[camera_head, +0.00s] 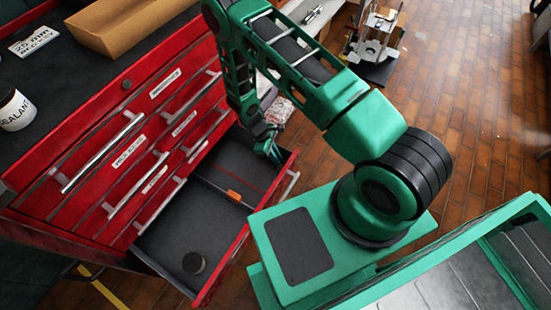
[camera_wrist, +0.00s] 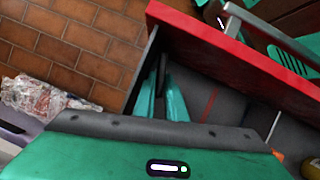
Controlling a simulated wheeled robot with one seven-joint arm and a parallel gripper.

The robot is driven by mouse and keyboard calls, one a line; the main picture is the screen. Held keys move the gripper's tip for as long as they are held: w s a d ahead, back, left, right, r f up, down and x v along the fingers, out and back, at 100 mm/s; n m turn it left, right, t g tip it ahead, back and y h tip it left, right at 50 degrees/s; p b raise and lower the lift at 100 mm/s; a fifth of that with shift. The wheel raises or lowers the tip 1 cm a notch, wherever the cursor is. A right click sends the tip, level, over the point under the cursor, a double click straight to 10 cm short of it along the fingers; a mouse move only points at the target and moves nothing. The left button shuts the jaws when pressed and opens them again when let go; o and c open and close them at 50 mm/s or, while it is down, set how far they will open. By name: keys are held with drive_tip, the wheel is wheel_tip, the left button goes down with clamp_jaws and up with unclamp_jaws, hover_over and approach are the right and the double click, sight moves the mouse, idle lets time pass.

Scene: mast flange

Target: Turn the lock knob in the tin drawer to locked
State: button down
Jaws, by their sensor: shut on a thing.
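A dark round tin (camera_head: 193,263) lies at the drawer's near end.
An orange piece (camera_head: 234,195) lies mid-drawer near a divider. Closed drawers with long handles (camera_head: 97,153) rise above it. A cardboard tray (camera_head: 130,22) and a sealant jar (camera_head: 15,110) stand on the chest top. A crumpled clear bag (camera_wrist: 45,98) lies outside the drawer.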

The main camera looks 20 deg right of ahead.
drive_tip(key=shift+m+g, duration=0.3)
drive_tip(key=shift+m, duration=0.3)
drive_tip(key=shift+y, duration=0.3)
drive_tip(key=c, duration=2.1)
unclamp_jaws()
